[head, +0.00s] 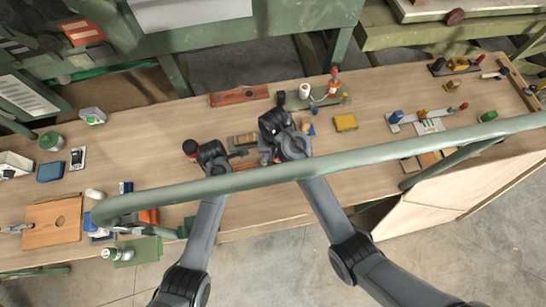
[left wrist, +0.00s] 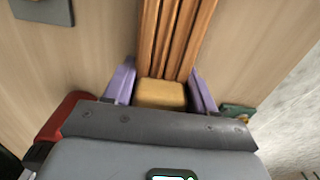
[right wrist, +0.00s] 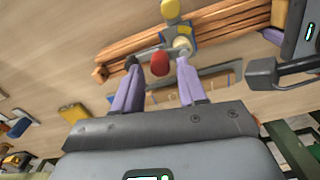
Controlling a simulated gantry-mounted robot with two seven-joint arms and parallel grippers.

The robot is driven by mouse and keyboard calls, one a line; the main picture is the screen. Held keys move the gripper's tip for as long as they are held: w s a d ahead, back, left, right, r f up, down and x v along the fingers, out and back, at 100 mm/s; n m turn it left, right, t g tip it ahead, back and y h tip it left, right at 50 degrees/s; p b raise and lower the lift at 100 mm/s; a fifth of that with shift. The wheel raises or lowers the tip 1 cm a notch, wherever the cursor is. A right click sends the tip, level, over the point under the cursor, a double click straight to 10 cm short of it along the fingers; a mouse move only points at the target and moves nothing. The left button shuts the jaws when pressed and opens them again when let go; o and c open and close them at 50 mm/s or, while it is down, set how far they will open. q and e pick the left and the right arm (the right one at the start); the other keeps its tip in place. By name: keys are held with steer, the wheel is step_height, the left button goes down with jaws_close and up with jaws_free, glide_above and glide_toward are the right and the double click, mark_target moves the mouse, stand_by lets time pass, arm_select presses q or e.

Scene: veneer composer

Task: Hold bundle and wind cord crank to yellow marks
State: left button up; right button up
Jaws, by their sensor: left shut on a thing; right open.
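The bundle of brown wooden strips (left wrist: 178,35) runs away from my left gripper (left wrist: 160,82) in the left wrist view. Its purple fingers are shut on the bundle's near end, on either side of a yellow block (left wrist: 161,94). The bundle (right wrist: 125,62) crosses the top of the right wrist view. A blue-and-yellow cord fitting with a crank sits at it; the crank has a red knob (right wrist: 160,64) and a yellow end piece (right wrist: 172,10). My right gripper (right wrist: 157,78) is open, its fingers on both sides of the red knob. Contact is unclear. The cord is not distinguishable.
A green rail (head: 330,163) crosses in front of the bench in the head view. A yellow block (head: 345,122) and a reddish-brown wooden tray (head: 238,96) lie near the grippers. A bottle stand (head: 333,88) is behind.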

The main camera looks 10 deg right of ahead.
steer(key=shift+f, duration=0.75)
jaws_close()
steer(key=m, duration=0.2)
steer(key=s+m, duration=0.1)
steer(key=shift+a+m, duration=0.1)
steer(key=shift+m, duration=0.3)
steer(key=m, duration=0.2)
steer(key=s+m, duration=0.1)
steer(key=m, duration=0.1)
steer(key=shift+a+f, duration=0.1)
steer(key=shift+a, duration=0.25)
